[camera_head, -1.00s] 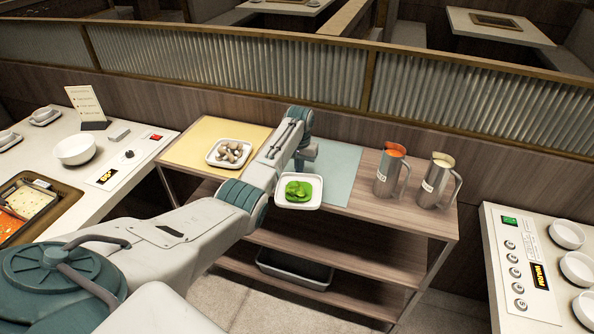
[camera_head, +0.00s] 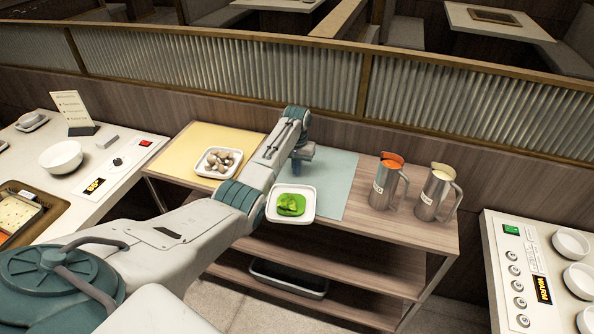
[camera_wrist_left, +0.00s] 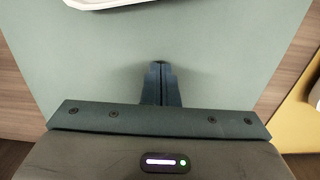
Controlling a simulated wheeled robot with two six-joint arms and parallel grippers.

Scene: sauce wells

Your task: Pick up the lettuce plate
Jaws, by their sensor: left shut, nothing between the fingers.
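The lettuce plate, a white square dish (camera_head: 291,204) with green lettuce (camera_head: 291,204) on it, sits at the front edge of the blue-green mat (camera_head: 337,165) on the wooden cart. My left gripper (camera_head: 298,171) points down over the mat, just behind the plate, partly hidden by its own arm. In the left wrist view the fingers (camera_wrist_left: 160,66) are shut and empty above the mat. A piece of the plate's white rim (camera_wrist_left: 115,3) shows at the top edge there, apart from the fingers. My right gripper is not in view.
A plate of mushrooms (camera_head: 218,162) sits on the yellow mat (camera_head: 203,137) to the left. Two metal pitchers (camera_head: 383,187) (camera_head: 431,198) stand to the right. A low partition (camera_head: 260,75) runs behind the cart. Counters flank it, with a white bowl (camera_head: 61,156) on the left.

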